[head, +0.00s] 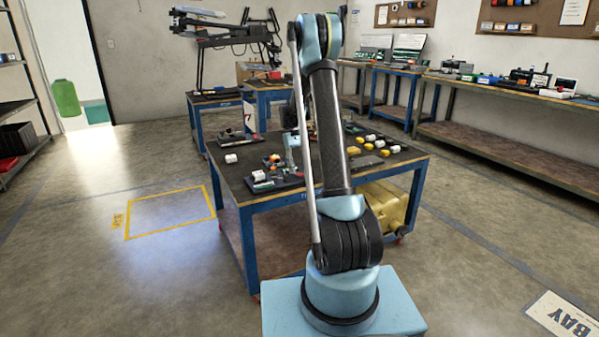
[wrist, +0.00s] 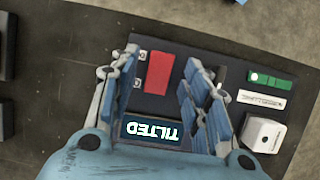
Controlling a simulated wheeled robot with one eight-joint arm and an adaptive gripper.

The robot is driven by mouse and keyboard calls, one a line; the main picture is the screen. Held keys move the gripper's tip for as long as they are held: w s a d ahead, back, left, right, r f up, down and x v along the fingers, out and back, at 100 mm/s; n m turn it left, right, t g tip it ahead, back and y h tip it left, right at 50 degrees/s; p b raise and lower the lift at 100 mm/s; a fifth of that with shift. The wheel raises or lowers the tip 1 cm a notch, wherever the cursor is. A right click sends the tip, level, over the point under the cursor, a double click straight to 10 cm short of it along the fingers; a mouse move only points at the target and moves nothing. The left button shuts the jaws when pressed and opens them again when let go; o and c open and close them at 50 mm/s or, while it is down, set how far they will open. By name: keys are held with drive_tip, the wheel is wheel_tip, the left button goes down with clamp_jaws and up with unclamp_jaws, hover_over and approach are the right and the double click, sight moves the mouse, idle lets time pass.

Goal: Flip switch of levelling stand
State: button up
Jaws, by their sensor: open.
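In the wrist view the levelling stand (wrist: 203,57) is a dark panel with a display (wrist: 152,131) reading "TILTED", upside down in the picture. A red switch piece (wrist: 158,73) sits on the panel above the display. My gripper (wrist: 170,68) is open over the panel, with one blue-padded finger on each side of the red piece. I see no finger closed on it, and cannot tell the height gap. In the head view my arm reaches over the workbench and hides much of this area.
A green strip (wrist: 270,80), a white label and a white block (wrist: 263,134) are on the panel's right side. The blue-legged workbench (head: 270,222) also holds several white and yellow small parts (head: 370,139). Open floor lies left.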

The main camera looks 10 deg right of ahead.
drive_tip(key=v, duration=1)
drive_tip(key=shift+w+r, duration=0.2)
drive_tip(key=s+d+r+m+t, duration=0.15)
drive_tip(key=s+r, duration=0.35)
drive_tip(key=s, duration=0.8)
drive_tip(key=s+r+t, duration=0.2)
drive_tip(key=s+r, duration=0.2)
drive_tip(key=s, duration=1)
drive_tip(key=s+f+m+t, duration=0.1)
drive_tip(key=s+f, duration=0.5)
drive_tip(key=s, duration=0.5)
drive_tip(key=s+f+m+t+y, duration=0.1)
drive_tip(key=s+f+t, duration=0.1)
drive_tip(key=s+f, duration=0.5)
drive_tip(key=s, duration=0.4)
drive_tip(key=shift+d+f, duration=0.25)
drive_tip(key=shift+d, duration=0.05)
